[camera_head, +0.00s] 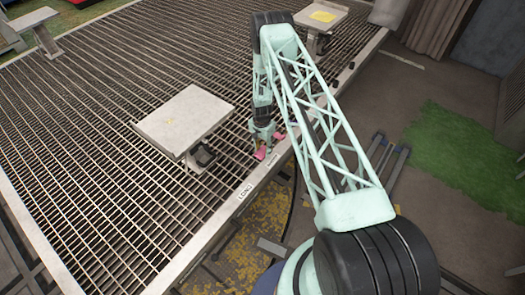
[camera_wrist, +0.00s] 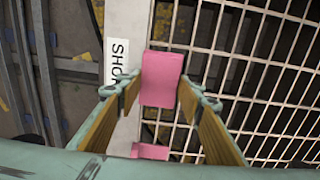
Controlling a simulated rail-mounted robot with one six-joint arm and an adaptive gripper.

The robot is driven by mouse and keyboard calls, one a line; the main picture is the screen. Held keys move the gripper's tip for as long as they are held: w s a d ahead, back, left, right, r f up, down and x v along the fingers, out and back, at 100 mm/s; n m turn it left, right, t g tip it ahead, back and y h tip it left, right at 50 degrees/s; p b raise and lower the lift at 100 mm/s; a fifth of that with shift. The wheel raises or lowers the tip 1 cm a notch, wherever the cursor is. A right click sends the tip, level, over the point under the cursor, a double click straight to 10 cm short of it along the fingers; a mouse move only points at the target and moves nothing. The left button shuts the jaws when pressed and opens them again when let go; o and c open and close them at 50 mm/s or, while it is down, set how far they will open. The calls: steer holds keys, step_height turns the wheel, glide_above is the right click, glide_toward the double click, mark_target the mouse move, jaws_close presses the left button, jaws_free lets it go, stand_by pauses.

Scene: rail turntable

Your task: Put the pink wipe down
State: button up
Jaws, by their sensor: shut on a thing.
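My gripper (camera_head: 264,143) is low over the near edge of the large metal grating, beside its pale rim. In the wrist view my gripper (camera_wrist: 158,92) is shut on the pink wipe (camera_wrist: 162,78), which sits between the fingertips. The wipe also shows in the head view (camera_head: 261,153) at the fingertips. A second pink patch (camera_wrist: 150,151) shows nearer the wrist camera; I cannot tell whether it is part of the same wipe. Whether the wipe touches the grating or rim is unclear.
The grating (camera_head: 90,100) has open slots. A flat grey plate on a stand (camera_head: 185,118) rises left of my gripper. Another stand with a yellow patch (camera_head: 322,17) is at the far rim.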

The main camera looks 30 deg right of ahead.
mark_target(262, 151)
steer(key=shift+f+b, duration=0.55)
steer(key=o, duration=0.8)
steer(key=shift+r, duration=0.25)
steer(key=shift+r+p, duration=0.6)
steer(key=shift+p, duration=0.05)
step_height(262, 151, up, 11)
steer(key=p, duration=0.1)
steer(key=shift+r, duration=0.2)
steer(key=shift+w, duration=0.1)
steer(key=shift+r, duration=0.1)
